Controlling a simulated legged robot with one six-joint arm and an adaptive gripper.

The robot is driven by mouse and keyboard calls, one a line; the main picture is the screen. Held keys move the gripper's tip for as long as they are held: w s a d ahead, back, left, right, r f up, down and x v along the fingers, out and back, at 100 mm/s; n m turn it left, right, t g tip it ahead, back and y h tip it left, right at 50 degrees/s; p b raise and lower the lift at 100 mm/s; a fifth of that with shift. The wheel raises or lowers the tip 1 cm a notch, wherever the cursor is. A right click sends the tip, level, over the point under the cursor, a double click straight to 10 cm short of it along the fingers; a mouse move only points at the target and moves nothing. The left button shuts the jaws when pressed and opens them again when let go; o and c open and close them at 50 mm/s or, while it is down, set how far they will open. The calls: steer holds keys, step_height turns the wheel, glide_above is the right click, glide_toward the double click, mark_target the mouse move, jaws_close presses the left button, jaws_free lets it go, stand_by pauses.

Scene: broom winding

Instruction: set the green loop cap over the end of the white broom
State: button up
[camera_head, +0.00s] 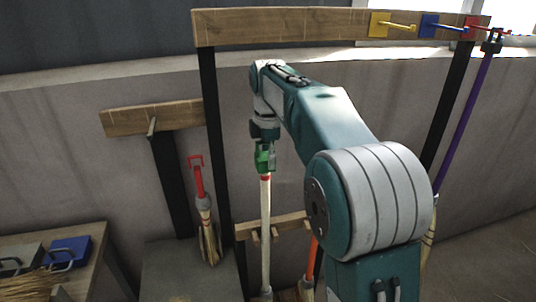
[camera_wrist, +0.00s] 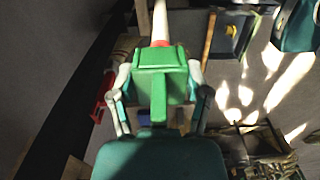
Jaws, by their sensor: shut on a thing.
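The green loop cap (camera_head: 264,162) is at the upper end of the white broom (camera_head: 265,232), which stands upright beside the dark post. My gripper (camera_wrist: 160,72) has a finger on each side of the green cap and is shut on it. In the wrist view, the cap's green block (camera_wrist: 160,88) lies in line with the white handle (camera_wrist: 160,20), with a red band (camera_wrist: 160,43) showing right at the cap's edge. The cap and handle look to be touching; how far the cap sits over the end is hidden.
A wooden beam (camera_head: 290,26) above carries yellow (camera_head: 390,25), blue (camera_head: 437,26) and red (camera_head: 477,29) hooks. A purple-handled broom (camera_head: 463,120) hangs at right. A red-looped broom (camera_head: 200,195) is at left. A table (camera_head: 95,240) with a blue block (camera_head: 68,250) stands lower left.

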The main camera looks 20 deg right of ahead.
steer(key=shift+f, duration=0.8)
steer(key=o, duration=0.9)
steer(key=shift+r, duration=3.45)
steer(key=shift+r, duration=0.1)
